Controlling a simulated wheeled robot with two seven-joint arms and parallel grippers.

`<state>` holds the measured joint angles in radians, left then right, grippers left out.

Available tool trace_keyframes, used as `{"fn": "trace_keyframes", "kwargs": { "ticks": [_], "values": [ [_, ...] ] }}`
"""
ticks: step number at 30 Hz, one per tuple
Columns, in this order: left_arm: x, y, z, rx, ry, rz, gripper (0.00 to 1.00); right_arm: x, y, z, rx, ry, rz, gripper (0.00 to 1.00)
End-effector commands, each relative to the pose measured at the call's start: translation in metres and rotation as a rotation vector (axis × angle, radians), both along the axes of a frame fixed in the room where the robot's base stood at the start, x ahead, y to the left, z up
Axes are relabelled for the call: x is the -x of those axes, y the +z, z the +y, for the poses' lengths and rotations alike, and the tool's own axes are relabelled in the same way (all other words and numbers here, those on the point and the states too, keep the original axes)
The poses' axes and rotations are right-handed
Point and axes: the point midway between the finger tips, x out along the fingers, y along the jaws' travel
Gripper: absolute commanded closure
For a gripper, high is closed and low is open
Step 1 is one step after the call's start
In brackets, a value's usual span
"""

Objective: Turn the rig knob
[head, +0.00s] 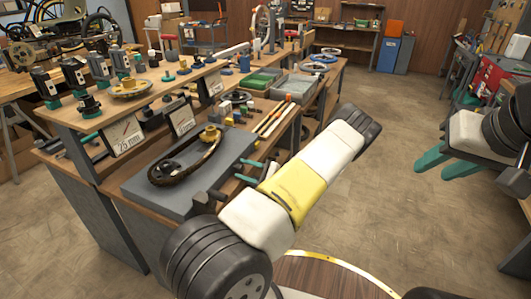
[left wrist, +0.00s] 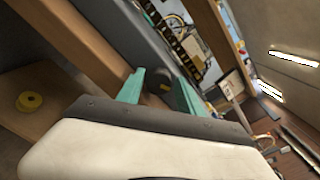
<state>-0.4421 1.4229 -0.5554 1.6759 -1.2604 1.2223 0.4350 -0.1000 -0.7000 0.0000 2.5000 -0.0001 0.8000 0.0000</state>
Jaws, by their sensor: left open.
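The rig is a grey slab (head: 135,185) on the bench with a dark chain loop (head: 205,160) around a dark sprocket and a brass one. A black knob (head: 204,200) sticks out at the slab's front edge. My left gripper (head: 243,172) is open, its teal fingers pointing at the bench side, apart from the knob and to its right. In the left wrist view the fingers (left wrist: 160,90) are spread, with a dark piece behind the gap; I cannot tell which part it is. My right gripper (head: 440,165) hangs open and empty at the right, over the floor.
A raised shelf (head: 150,103) behind the rig carries several small parts and size cards. Green and grey bins (head: 258,80) stand farther back. A yellow spool (left wrist: 30,101) lies on a wooden surface in the left wrist view.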

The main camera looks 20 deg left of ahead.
Motion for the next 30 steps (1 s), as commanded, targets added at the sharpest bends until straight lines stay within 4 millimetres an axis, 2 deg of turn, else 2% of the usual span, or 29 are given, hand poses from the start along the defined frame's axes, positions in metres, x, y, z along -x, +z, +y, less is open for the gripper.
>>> {"fn": "trace_keyframes", "kwargs": {
  "ticks": [5, 18, 21, 30],
  "values": [
    [0.003, -0.003, 0.001, -0.006, 0.007, 0.143, 0.44, 0.000, 0.000, 0.000, 0.000, 0.000, 0.000, 0.64],
    [0.000, 0.000, 0.001, -0.054, 0.005, 0.749, 0.44, 0.000, 0.000, 0.000, 0.000, 0.000, 0.000, 0.64],
    [0.000, 0.000, -0.023, -0.060, -0.002, 0.748, 0.44, 0.000, 0.000, 0.000, 0.000, 0.000, 0.000, 0.64],
    [0.005, 0.002, -0.080, -0.051, 0.004, 0.739, 0.44, 0.000, 0.000, 0.000, 0.000, 0.000, 0.000, 0.64]
  ]
}}
